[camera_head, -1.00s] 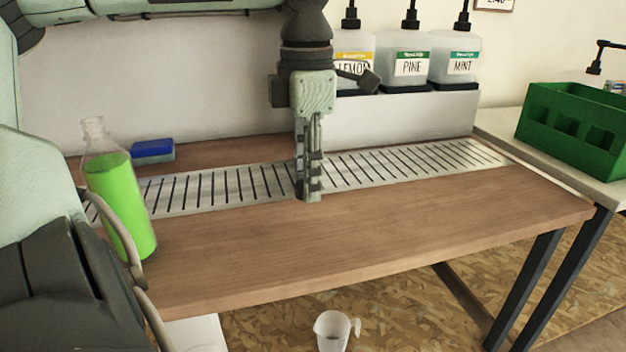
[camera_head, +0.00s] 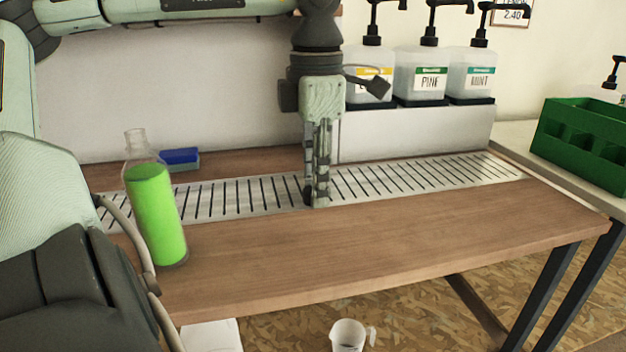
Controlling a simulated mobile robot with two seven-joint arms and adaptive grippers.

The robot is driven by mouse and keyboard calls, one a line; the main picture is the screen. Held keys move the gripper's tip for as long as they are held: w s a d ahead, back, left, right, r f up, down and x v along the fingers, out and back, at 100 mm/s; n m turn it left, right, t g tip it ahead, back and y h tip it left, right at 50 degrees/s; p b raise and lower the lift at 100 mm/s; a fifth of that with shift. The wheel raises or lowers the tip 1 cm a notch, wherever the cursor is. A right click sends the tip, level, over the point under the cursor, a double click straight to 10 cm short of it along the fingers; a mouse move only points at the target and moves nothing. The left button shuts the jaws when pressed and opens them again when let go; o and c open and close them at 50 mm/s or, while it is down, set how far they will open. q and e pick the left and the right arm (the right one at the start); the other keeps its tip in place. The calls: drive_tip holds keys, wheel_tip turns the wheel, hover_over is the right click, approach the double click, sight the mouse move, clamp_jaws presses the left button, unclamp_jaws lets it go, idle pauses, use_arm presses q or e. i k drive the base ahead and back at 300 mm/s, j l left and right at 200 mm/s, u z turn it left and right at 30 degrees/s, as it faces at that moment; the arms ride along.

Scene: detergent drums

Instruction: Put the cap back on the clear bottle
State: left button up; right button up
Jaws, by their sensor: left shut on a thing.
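The clear bottle (camera_head: 157,212) stands at the left of the wooden table, filled with bright green liquid. Its neck is open, with no cap on it. My left gripper (camera_head: 317,203) points straight down at the middle of the table, well to the right of the bottle, with its fingertips low by the front edge of the metal grate. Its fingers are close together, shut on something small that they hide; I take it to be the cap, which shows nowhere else. My right gripper is not in view.
A slotted metal grate (camera_head: 412,181) runs along the table (camera_head: 400,235). A blue sponge (camera_head: 180,158) lies behind the bottle. Pump dispensers (camera_head: 420,75) stand on a ledge at the back. A green crate (camera_head: 580,145) is at right, a jug (camera_head: 347,336) below. The table's front right is clear.

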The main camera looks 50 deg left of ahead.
sight(147, 181)
drive_tip(key=k+l, duration=0.35)
drive_tip(key=l, duration=0.15)
drive_tip(key=k+l, duration=0.4)
drive_tip(key=l, duration=0.1)
